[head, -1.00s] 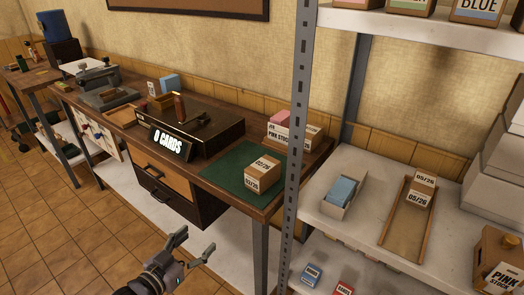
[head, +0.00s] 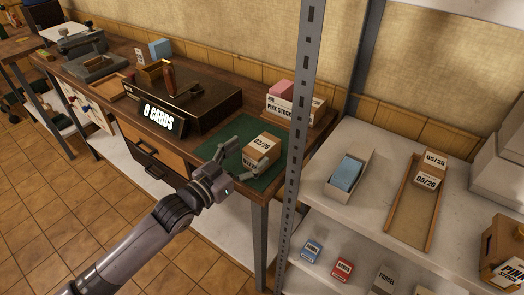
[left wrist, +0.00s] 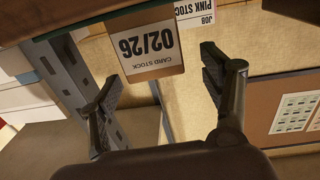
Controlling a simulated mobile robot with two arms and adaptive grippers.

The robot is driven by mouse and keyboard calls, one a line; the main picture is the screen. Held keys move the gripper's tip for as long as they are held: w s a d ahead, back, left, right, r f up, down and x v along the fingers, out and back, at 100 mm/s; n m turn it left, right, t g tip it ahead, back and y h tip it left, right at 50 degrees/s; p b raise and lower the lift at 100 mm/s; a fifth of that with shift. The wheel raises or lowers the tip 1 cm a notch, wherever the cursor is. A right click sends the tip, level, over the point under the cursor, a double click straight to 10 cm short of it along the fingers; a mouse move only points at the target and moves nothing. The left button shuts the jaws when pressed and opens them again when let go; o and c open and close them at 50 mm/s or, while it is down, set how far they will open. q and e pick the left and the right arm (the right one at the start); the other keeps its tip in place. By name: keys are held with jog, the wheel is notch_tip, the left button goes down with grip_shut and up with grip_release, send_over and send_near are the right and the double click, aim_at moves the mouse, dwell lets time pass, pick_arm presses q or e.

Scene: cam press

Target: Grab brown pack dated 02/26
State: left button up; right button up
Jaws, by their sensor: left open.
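The brown pack (head: 262,147) sits on the green mat (head: 217,151) at the right end of the wooden desk. In the left wrist view its label reads 02/26 CARD STOCK, upside down (left wrist: 146,45). My left gripper (head: 246,156) is open at the pack's near left side, its fingers pointing towards it. In the left wrist view the pack shows ahead, between and beyond the open fingers (left wrist: 162,68); they do not hold it. My right gripper is not in view.
A grey shelf post (head: 299,110) stands close right of the mat. Pink stock boxes (head: 289,103) stand behind the pack.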

aim_at(262, 144)
pick_arm(q)
jog(key=shift+w+d, duration=0.4)
jog(key=p+x, duration=0.1)
jog(key=x, duration=0.2)
jog(key=shift+w+d, duration=0.15)
jog(key=shift+d, duration=0.2)
jog(key=shift+w+d, duration=0.3)
jog(key=shift+w, duration=0.05)
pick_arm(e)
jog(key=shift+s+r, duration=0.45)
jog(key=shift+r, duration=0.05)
pick_arm(q)
jog(key=shift+c, duration=0.6)
jog(key=c, duration=1.3)
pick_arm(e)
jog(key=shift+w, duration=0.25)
